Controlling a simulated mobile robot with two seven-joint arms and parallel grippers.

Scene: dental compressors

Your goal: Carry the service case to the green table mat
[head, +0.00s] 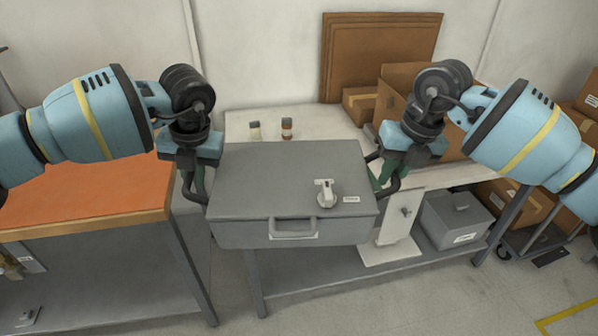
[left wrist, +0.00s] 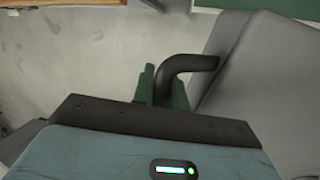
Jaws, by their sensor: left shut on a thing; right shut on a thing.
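The service case (head: 270,180) is a grey box with a front handle, a small label and a white-grey fitting on its lid. It is held between my two grippers in front of the white table. My left gripper (head: 198,182) is shut on the black handle on its left side. The left wrist view shows the green fingers (left wrist: 163,88) around that bent handle, beside the case (left wrist: 265,75). My right gripper (head: 388,170) is shut on the right side handle. A dark green strip, likely the green table mat (left wrist: 270,7), shows behind the case; most is hidden.
The white table (head: 295,122) carries two small bottles (head: 286,128) and cardboard boxes (head: 360,103) at the back. An orange-topped table (head: 85,195) stands at left. A grey box (head: 455,220) and a white panel (head: 398,225) are on the lower shelf.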

